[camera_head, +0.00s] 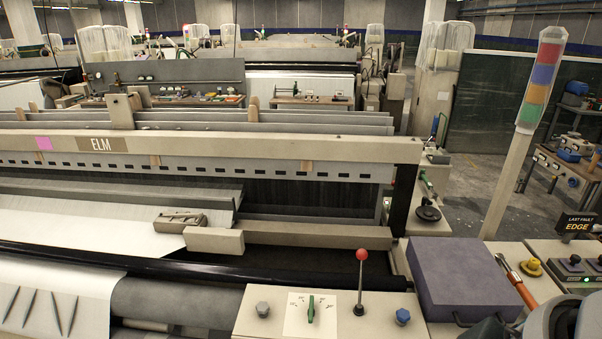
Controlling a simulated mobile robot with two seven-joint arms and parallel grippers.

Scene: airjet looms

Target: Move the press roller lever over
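A lever with a red ball knob (361,254) stands nearly upright on a thin dark stem, on the beige front panel (250,318) at the lower middle. I take it to be the press roller lever; no label on it is readable. Left of it is a white dial plate with a green pointer (311,309). A long dark roller (200,271) runs across behind the panel. Neither of my grippers shows. A grey and black rounded part at the bottom right edge looks like part of my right arm.
Space above the red knob is clear.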

